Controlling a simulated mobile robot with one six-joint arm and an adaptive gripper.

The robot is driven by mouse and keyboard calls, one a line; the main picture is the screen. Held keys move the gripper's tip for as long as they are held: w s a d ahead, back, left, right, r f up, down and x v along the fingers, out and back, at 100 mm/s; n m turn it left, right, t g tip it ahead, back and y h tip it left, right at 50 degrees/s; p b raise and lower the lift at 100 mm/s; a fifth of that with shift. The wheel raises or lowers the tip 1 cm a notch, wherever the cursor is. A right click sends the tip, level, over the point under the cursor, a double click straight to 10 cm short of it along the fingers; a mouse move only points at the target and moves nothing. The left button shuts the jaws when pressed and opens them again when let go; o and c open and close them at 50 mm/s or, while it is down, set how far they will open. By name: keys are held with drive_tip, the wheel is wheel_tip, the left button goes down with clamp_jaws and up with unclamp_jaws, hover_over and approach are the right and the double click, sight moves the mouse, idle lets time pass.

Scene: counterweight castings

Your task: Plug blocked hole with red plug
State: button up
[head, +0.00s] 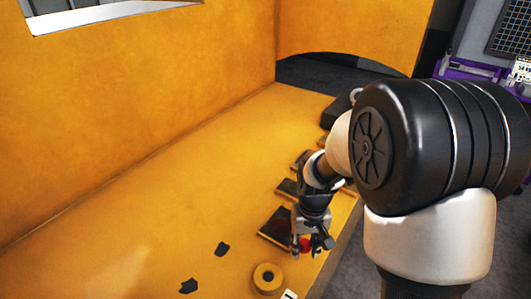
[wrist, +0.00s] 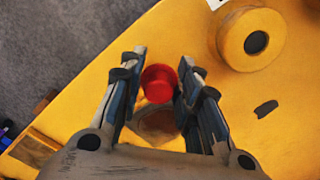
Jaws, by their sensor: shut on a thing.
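The red plug (wrist: 159,83) is between the two fingers of my gripper (wrist: 163,62) in the wrist view, and the gripper is shut on it. In the head view the red plug (head: 305,245) shows small at the tips of my gripper (head: 312,247). A yellow round casting (head: 267,279) with a dark hole in its middle lies on the yellow surface, front-left of the gripper. In the wrist view this casting (wrist: 252,36) is at the upper right, apart from the plug. A brownish round shape (wrist: 156,122) shows below the plug; I cannot tell what it is.
Two dark flat scraps (head: 222,249) (head: 188,286) lie on the yellow surface left of the casting. A dark open-looking box (head: 275,226) is beside my gripper, with more dark pieces behind. A tall yellow wall (head: 150,80) bounds the left. The surface's middle is clear.

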drive_tip(key=s+a+r+n+p, duration=0.1)
drive_tip(key=s+a+r+p, duration=0.5)
drive_tip(key=a, duration=0.4)
drive_tip(key=shift+n+p, duration=0.3)
drive_tip(key=shift+p, duration=0.4)
drive_tip(key=shift+s, duration=0.1)
drive_tip(key=shift+f+b, duration=2.35)
drive_tip(key=shift+f, duration=0.5)
drive_tip(key=shift+f, duration=0.15)
drive_tip(key=shift+f+b, duration=0.6)
drive_tip(key=shift+f, duration=0.05)
drive_tip(key=shift+r, duration=0.2)
drive_tip(key=shift+r+p, duration=0.55)
drive_tip(key=shift+p, duration=0.1)
drive_tip(key=shift+f, duration=0.15)
